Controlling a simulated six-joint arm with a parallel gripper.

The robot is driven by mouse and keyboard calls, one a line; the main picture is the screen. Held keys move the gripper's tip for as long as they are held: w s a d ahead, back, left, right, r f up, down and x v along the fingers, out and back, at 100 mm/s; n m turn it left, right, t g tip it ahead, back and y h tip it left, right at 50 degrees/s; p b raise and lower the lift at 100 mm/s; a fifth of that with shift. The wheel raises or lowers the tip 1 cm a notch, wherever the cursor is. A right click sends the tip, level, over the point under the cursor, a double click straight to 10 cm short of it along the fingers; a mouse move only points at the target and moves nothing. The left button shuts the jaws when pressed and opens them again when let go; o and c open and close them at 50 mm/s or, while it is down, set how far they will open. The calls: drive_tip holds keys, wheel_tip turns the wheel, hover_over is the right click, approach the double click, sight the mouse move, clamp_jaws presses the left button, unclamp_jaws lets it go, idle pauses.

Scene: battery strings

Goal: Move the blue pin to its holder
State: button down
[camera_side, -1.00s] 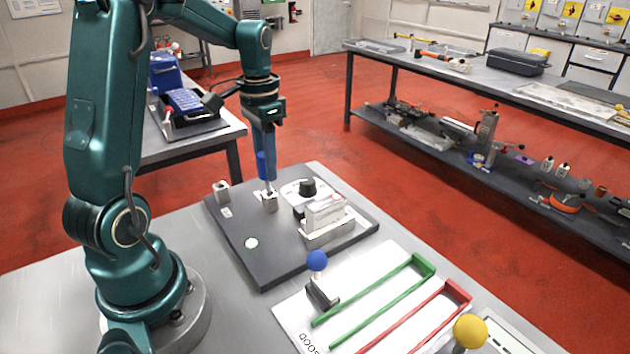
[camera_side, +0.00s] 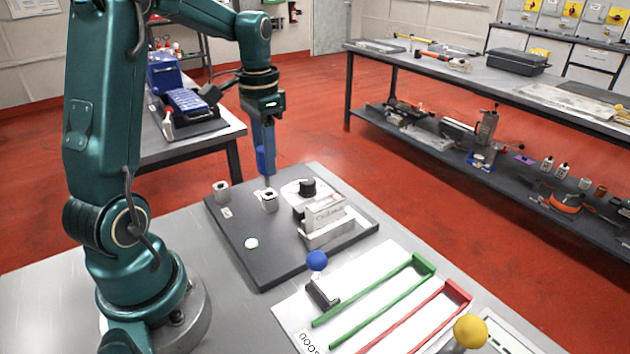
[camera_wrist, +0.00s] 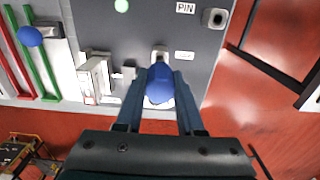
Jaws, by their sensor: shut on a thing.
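My gripper (camera_side: 264,155) is shut on the blue pin (camera_wrist: 160,82), whose blue head shows between the fingers in the wrist view. In the side view the pin's thin grey shaft (camera_side: 267,182) hangs down just above a silver socket (camera_side: 268,199) on the dark board. This socket also shows in the wrist view (camera_wrist: 160,52), partly behind the pin head. A second silver socket (camera_side: 221,190) stands to the left on the board. In the wrist view it is at upper right (camera_wrist: 215,18), beside a label reading PIN (camera_wrist: 185,8), and looks empty.
A blue ball on a stand (camera_side: 317,261), green rails (camera_side: 375,295) and a yellow ball (camera_side: 470,331) are nearer the camera.

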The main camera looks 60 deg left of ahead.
drive_tip(key=shift+r, duration=2.35)
drive_tip(key=shift+m, duration=0.4)
drive_tip(key=s+a, duration=0.7)
drive_tip(key=a, duration=0.1)
drive_tip(key=shift+r+n, duration=0.4)
drive_tip(key=shift+f, duration=2.9)
